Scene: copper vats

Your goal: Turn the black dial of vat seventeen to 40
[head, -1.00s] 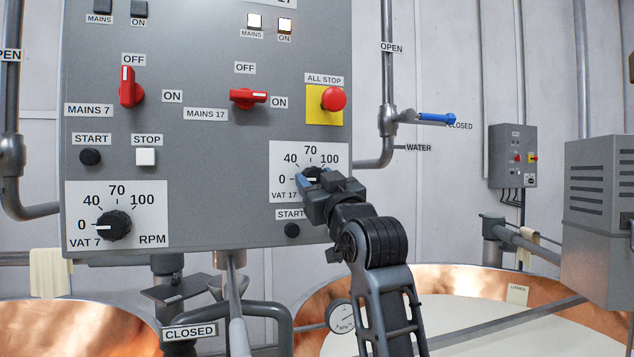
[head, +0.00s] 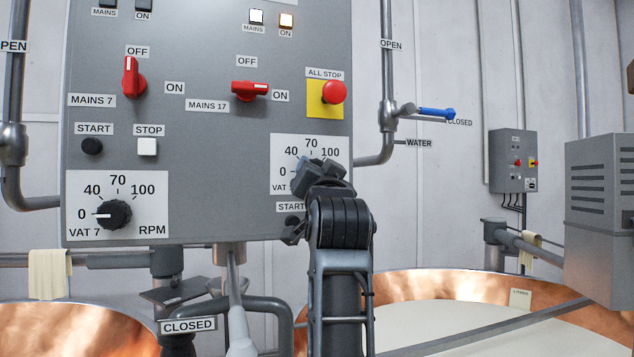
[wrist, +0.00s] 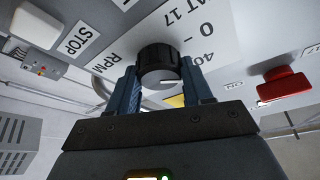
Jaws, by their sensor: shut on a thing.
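The black dial of vat 17 (wrist: 157,60) sits between the two blue fingers of my gripper (wrist: 159,72) in the wrist view, and the gripper is shut on it. The dial's white pointer line points right in that view, roughly toward the printed 40; the exact alignment is unclear. The vat 17 scale plate (head: 281,150) shows 40, 70 and 100 in the head view. There my gripper (head: 312,174) hides the dial and part of the VAT 17 label.
The vat 7 dial (head: 114,214) points at 0. The red mains 17 switch (head: 249,90) lies toward ON. The red all stop button (head: 333,92) is above the vat 17 plate. A black start button (head: 292,221) is just below, close to my wrist.

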